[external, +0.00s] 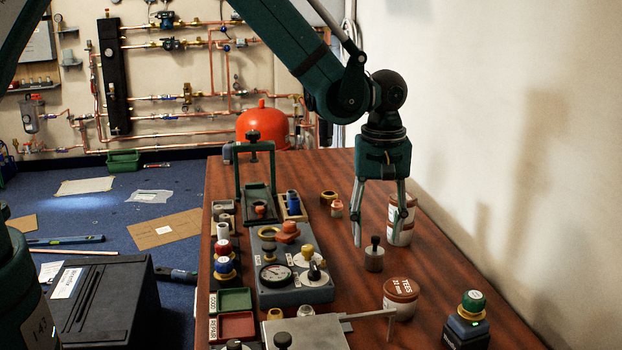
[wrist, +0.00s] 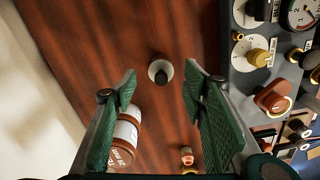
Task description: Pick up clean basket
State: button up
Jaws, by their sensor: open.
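A small grey cylinder with a black knob (external: 374,260) stands upright on the wooden bench. It also shows in the wrist view (wrist: 157,68), between and beyond the fingertips. It may be the clean basket; no readable label confirms this. My gripper (external: 380,234) is open and points down over the bench, close to this cylinder. In the wrist view my gripper (wrist: 160,76) has nothing between its green finger pads. I cannot tell how high the fingertips are above the cylinder.
A white and brown jar (external: 400,232) stands right beside my gripper. A lidded tees jar (external: 401,290) is in front. A grey panel with a gauge (external: 295,282) lies left. Green and red trays (external: 235,301) are at the near left. Bare wood surrounds the cylinder.

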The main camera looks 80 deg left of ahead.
aim_at(375, 243)
jog(key=shift+f, duration=0.6)
jog(key=shift+a+f+b, duration=0.1)
jog(key=shift+f+b, duration=0.7)
jog(key=shift+f, duration=1.85)
jog(key=c, duration=1)
